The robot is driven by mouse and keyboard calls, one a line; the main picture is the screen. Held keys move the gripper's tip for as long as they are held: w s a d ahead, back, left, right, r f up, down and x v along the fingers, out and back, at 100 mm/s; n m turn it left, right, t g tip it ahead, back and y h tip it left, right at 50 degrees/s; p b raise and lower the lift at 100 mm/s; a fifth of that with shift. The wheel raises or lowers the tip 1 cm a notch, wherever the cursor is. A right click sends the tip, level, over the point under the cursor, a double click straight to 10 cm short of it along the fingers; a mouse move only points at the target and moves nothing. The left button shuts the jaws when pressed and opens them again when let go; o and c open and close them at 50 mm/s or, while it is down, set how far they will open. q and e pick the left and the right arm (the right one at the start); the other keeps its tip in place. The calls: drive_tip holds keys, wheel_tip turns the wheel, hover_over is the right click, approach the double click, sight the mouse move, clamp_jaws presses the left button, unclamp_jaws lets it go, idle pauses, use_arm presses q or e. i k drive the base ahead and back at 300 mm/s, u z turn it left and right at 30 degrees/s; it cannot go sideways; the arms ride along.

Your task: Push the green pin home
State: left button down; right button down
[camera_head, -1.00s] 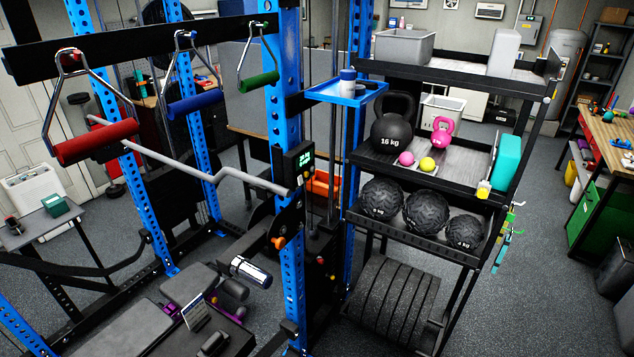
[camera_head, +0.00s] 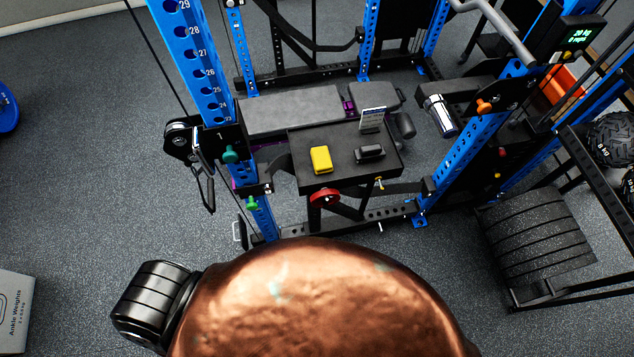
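The upper green knob (camera_head: 230,154) is on the black bracket at the left blue upright (camera_head: 190,55). The lower green knob (camera_head: 252,203) is near the foot of the same rack side, by the blue post. I cannot tell how far either pin stands out from its hole. Neither gripper is in view.
A black tray (camera_head: 305,171) holds a yellow block (camera_head: 320,159), a black item (camera_head: 370,153) and a small sign (camera_head: 372,118). A red knob (camera_head: 324,198) sits below its front edge. An orange knob (camera_head: 484,106) is on the right upright. Floor at left is mostly clear.

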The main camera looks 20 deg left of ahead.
sight(252, 205)
drive_tip(key=u, duration=1.5)
drive_tip(key=k, duration=0.15)
drive_tip(key=u, duration=0.25)
